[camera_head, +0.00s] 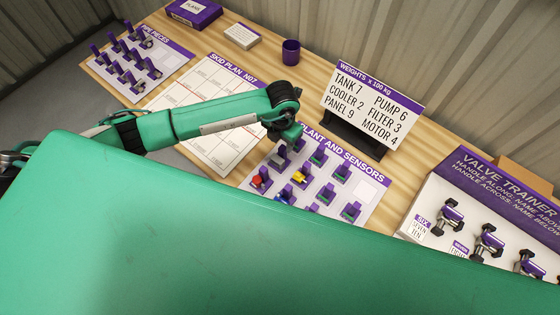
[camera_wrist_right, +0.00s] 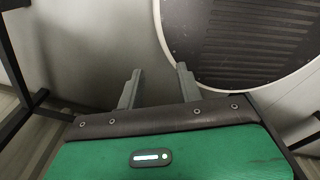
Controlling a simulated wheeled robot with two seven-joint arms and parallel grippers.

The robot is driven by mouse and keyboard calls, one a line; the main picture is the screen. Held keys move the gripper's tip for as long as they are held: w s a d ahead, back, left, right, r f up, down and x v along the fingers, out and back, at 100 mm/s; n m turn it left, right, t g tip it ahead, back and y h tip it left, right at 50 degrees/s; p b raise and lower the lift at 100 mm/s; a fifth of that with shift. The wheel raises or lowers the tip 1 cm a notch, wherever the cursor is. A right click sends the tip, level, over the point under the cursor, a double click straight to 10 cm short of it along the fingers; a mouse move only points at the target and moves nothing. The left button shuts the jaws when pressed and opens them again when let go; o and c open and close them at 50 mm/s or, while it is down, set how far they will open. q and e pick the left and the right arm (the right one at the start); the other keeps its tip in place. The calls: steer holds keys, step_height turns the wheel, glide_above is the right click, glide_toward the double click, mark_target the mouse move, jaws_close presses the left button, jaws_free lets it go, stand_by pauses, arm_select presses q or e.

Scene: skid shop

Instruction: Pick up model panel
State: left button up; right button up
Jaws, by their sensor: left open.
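The plant and sensors board (camera_head: 372,184) lies on the wooden table, with several small models in purple holders. They include a red one (camera_head: 257,181), a yellow one (camera_head: 299,176) and several green ones such as this (camera_head: 329,192). I cannot tell which is the model panel. My left gripper (camera_head: 281,150) is open over the upper left of this board, close to a greyish model there. Its fingers are small and partly hidden, and I cannot tell whether they touch anything. My right gripper (camera_wrist_right: 156,72) is open and empty in the right wrist view, its two fingers apart.
A weights sign (camera_head: 372,104) stands behind the board. The valve trainer (camera_head: 505,195) is at right, the skid plan sheet (camera_head: 217,84) and pipe pieces board (camera_head: 178,60) at left. A purple cup (camera_head: 291,52) stands at the back. My green body hides the foreground.

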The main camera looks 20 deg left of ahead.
mark_target(282, 149)
arm_select(q)
steer(key=f, duration=0.1)
steer(key=f+b, duration=0.1)
steer(key=f, duration=0.2)
steer(key=shift+w, duration=0.3)
steer(key=shift+f+b, duration=0.35)
steer(key=shift+b, duration=0.1)
steer(key=shift+s+f, duration=0.1)
steer(key=shift+f, duration=0.15)
step_height(282, 149, down, 4)
steer(key=b, duration=0.3)
steer(key=shift+f, duration=0.2)
arm_select(e)
steer(key=f, duration=0.2)
steer(key=w+f, duration=0.2)
steer(key=f, duration=0.1)
steer(key=shift+a+f, duration=0.3)
arm_select(q)
jaws_close()
arm_select(e)
steer(key=shift+w+d, duration=0.1)
steer(key=shift+w, duration=0.25)
